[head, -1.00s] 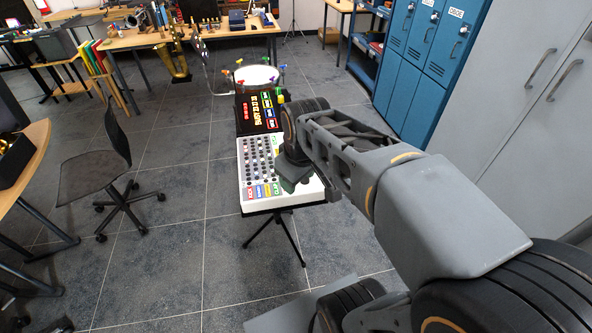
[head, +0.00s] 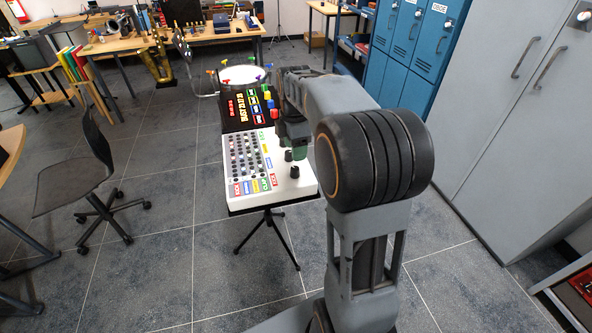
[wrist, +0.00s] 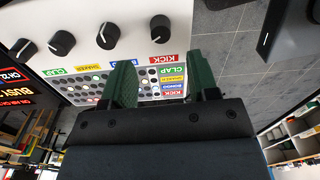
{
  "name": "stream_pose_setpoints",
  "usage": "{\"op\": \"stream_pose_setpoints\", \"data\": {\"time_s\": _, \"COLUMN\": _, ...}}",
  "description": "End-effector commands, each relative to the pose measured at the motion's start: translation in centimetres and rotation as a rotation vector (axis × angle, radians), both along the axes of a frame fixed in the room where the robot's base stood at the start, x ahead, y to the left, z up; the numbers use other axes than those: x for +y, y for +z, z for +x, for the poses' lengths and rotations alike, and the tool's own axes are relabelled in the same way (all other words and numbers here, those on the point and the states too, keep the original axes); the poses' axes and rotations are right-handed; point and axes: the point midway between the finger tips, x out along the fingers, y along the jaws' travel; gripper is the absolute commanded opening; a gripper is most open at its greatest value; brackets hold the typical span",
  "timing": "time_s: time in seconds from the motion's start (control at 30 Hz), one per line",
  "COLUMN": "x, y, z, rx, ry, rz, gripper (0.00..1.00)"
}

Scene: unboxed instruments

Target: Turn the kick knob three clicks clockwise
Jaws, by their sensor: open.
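The kick knob (wrist: 160,26) is a black round knob with a pale pointer line, on the white drum machine (wrist: 185,12) beside a red KICK label (wrist: 163,59). It is the end one of a row of black knobs. In the head view the knob (head: 294,172) by the red label shows on the near right of the machine. My gripper (wrist: 159,62) has its green fingers spread with nothing between them. It hangs over the machine, apart from the kick knob. In the head view my gripper (head: 292,138) partly hides the farther knobs.
Neighbouring black knobs (wrist: 108,36) stand close beside the kick knob. A black box with a lit display (head: 240,108) and a drum (head: 243,74) stand behind the machine. The machine rests on a black tripod stand (head: 266,225). A chair (head: 80,170) is at left, cabinets (head: 515,100) at right.

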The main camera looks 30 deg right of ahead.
Motion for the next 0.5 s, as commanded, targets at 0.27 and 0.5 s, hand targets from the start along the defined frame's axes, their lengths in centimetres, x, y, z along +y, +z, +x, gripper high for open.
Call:
{"op": "stream_pose_setpoints", "data": {"time_s": 0.27, "x": 0.0, "y": -5.0, "z": -0.2, "rx": 0.002, "ry": -0.002, "rz": 0.000, "gripper": 0.54}}
{"op": "stream_pose_setpoints", "data": {"time_s": 0.5, "x": 0.0, "y": -7.3, "z": -0.2, "rx": 0.000, "ry": -0.002, "rz": 0.000, "gripper": 0.54}}
